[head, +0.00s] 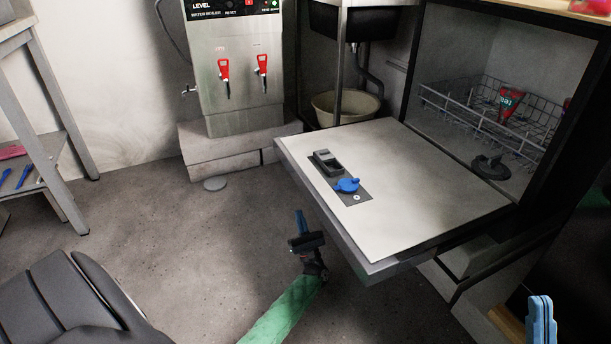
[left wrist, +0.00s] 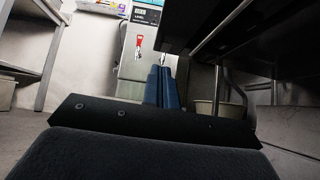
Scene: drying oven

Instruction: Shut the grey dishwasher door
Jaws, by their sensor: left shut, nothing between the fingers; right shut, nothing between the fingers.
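The dishwasher door (head: 420,185) is folded down flat, its pale inner face up with a dispenser and a blue cap (head: 347,185) on it. The open dishwasher cavity (head: 450,55) with a wire rack (head: 470,108) is behind it. My left gripper (head: 299,215) is shut and empty, beside the door's outer edge at its left and seemingly lower than it. Its blue fingers (left wrist: 160,86) show together in the left wrist view, with a dark overhanging surface, apparently the door's underside (left wrist: 215,30), at upper right. My right gripper (head: 541,305) is shut and empty at the lower right, apart from the door.
A steel water boiler (head: 235,70) with red taps stands on a plinth behind the door's left side. A beige bucket (head: 345,108) is beside it. A dark chair (head: 75,295) is at lower left, a metal rack (head: 55,90) at far left. Floor between is clear.

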